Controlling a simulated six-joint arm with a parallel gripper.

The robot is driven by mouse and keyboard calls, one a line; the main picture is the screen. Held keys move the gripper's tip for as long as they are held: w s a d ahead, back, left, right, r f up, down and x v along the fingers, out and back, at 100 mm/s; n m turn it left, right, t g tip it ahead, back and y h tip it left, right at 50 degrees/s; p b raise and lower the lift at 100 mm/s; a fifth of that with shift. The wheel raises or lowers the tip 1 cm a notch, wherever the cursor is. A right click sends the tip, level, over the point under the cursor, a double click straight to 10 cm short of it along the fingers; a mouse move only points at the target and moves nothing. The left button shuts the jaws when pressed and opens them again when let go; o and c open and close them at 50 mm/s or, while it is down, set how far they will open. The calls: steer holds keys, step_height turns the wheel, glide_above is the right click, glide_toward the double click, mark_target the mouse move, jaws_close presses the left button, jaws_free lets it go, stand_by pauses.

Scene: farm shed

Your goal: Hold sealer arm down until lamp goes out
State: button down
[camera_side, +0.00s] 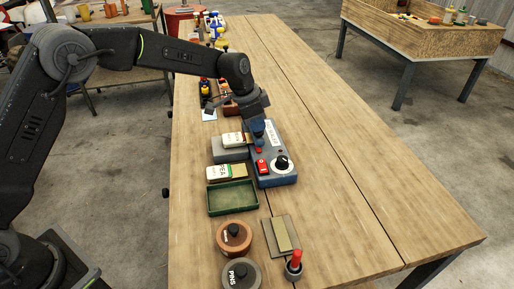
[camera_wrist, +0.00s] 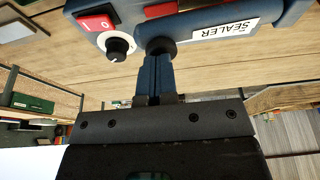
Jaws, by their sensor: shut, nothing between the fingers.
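The blue sealer (camera_side: 287,180) stands on the wooden table in the side view; part of it also shows, upside down, at the top of the wrist view (camera_wrist: 292,12). It has a red switch (camera_wrist: 97,21), a black-and-white dial (camera_wrist: 118,47) and a white SEALER label (camera_wrist: 225,23) on its arm. My gripper (camera_side: 259,137) is shut and empty, pointing down over the sealer arm. In the wrist view its blue fingertips (camera_wrist: 160,60) meet the arm's black knob (camera_wrist: 160,45), seemingly touching it. I cannot tell clearly which red part is the lamp or whether it is lit.
A packet (camera_side: 232,139) lies on a grey block left of the sealer, with another packet (camera_side: 219,172) nearer. An empty green tray (camera_side: 232,209), a brown tin (camera_side: 234,248), a grey tin (camera_side: 241,276) and a red-handled tool (camera_side: 295,262) stand nearer. The table's right side is clear.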

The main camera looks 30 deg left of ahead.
steer(key=shift+r, duration=3.45)
steer(key=s+a+r+n+t+y, duration=0.1)
steer(key=s+a+r+n, duration=0.15)
steer(key=s+r, duration=0.5)
steer(key=s+a+r+n+t, duration=0.15)
steer(key=s+a+r, duration=0.25)
steer(key=s, duration=0.6)
steer(key=s+a+f+n, duration=0.2)
steer(key=s, duration=0.7)
steer(key=s+a+f+n+y, duration=0.1)
steer(key=s+a+f+n, duration=0.1)
steer(key=s, duration=0.7)
steer(key=shift+s+f+n+t, duration=0.2)
steer(key=shift+f+n+t, duration=0.2)
steer(key=shift+n, duration=0.1)
